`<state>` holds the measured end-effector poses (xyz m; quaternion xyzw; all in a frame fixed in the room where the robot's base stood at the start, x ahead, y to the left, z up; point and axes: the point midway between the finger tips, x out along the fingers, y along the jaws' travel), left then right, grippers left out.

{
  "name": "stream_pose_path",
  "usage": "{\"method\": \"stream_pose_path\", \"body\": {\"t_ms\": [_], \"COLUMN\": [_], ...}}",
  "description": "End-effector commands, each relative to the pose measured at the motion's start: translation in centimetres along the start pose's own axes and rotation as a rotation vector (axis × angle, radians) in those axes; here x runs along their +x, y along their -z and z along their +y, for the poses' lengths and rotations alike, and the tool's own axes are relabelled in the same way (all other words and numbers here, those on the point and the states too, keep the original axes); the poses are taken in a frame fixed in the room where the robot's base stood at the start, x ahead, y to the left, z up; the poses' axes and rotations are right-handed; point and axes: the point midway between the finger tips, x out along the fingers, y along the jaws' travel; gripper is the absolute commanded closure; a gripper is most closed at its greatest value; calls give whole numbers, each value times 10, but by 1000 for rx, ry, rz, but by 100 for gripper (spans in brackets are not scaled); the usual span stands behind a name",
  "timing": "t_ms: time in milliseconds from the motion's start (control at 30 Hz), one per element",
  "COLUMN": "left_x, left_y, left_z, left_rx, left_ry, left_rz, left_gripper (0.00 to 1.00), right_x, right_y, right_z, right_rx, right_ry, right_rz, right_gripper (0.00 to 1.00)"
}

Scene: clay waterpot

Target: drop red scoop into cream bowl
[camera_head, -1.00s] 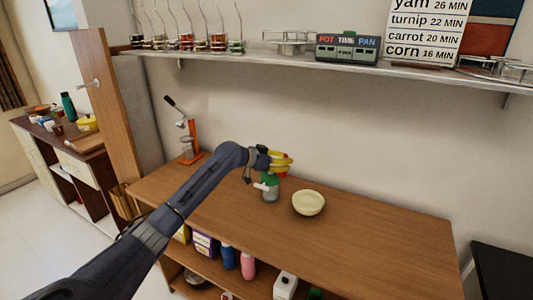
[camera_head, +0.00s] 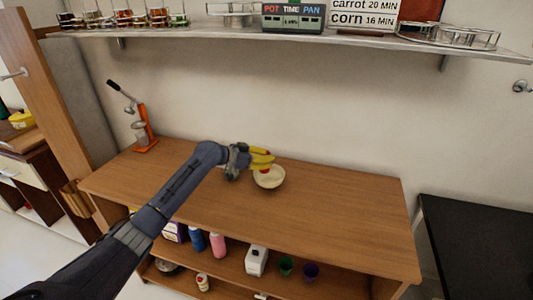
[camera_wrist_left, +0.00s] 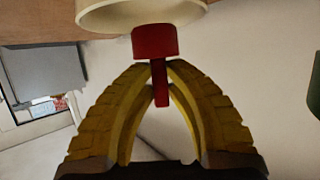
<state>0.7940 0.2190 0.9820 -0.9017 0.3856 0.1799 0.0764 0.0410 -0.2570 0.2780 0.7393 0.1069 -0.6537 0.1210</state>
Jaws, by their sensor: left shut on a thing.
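My left gripper (camera_head: 264,159) has yellow fingers and is at the back left rim of the cream bowl (camera_head: 273,182), over part of it. In the left wrist view the gripper (camera_wrist_left: 158,78) is shut on the thin handle of the red scoop (camera_wrist_left: 155,42). The scoop's wide head points away from the fingers and overlaps the cream bowl (camera_wrist_left: 140,14) at the top of the picture. In the head view only a small red patch of the scoop shows under the fingers. I cannot tell whether scoop and bowl touch. My right gripper is not in view.
The bowl stands on a wooden table (camera_head: 330,205) with free room to its right. An orange press (camera_head: 146,132) stands at the back left. A wall shelf (camera_head: 300,33) runs above. A dark green thing (camera_wrist_left: 314,88) shows at the wrist view's right edge.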

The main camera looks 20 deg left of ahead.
Motion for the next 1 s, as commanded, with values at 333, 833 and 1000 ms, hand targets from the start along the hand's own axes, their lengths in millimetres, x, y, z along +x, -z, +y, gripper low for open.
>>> {"method": "stream_pose_path", "body": {"t_ms": [333,833,1000], "left_x": [7,7,7], "left_y": [-16,-17,-17], "left_z": [0,0,0], "left_rx": [0,1,1], "left_ry": [0,1,1], "left_rz": [1,1,0], "left_gripper": [100,66,61], "right_x": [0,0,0], "right_y": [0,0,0], "right_z": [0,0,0], "right_rx": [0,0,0], "right_ry": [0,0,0], "right_rz": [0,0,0], "right_gripper": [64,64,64]}}
